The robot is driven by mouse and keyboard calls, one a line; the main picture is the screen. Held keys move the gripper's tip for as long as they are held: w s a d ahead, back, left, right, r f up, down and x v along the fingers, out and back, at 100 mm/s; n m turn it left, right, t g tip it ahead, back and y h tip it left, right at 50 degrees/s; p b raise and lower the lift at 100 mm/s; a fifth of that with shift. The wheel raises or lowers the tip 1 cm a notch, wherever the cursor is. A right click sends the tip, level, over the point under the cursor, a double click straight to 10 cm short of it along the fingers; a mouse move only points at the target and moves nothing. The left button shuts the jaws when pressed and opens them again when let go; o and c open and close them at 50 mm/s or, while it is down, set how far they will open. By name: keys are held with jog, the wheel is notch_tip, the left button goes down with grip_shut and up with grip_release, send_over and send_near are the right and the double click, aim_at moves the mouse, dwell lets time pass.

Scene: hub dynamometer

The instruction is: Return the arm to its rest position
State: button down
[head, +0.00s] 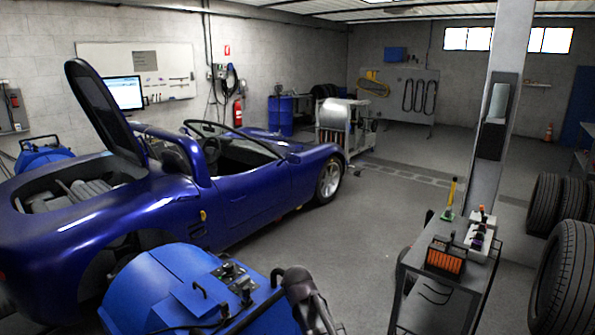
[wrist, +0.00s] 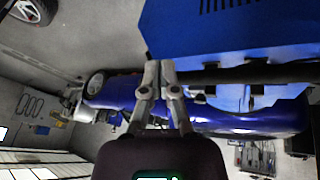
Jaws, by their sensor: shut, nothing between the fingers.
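My gripper (wrist: 160,68) shows in the wrist view, its two grey fingers side by side with the tips close together. It is shut and holds nothing. Behind the fingertips in that view are a blue machine housing (wrist: 210,35) and the blue car (wrist: 245,118); I cannot tell how far off they are. In the head view a dark jointed piece, which looks like part of my arm, stands at the bottom edge beside the blue dynamometer unit (head: 165,280). The gripper itself cannot be made out in the head view.
The blue open car (head: 250,185) fills the left and middle of the head view, its rear lid raised. A cart (head: 455,283) with tools stands at right, near a pillar (head: 497,130). Tyres (head: 565,275) stand at far right. The floor (head: 375,220) between car and cart is clear.

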jog(key=s+d+f+m+g, duration=0.1)
jog(key=s+d+m+g, duration=0.4)
jog(key=s+d, duration=1.2)
jog(key=shift+s+f+m, duration=0.3)
jog(key=shift+s+f, duration=0.05)
jog(key=shift+s, duration=0.2)
jog(key=shift+w+f, duration=0.1)
jog(key=shift+f, duration=0.05)
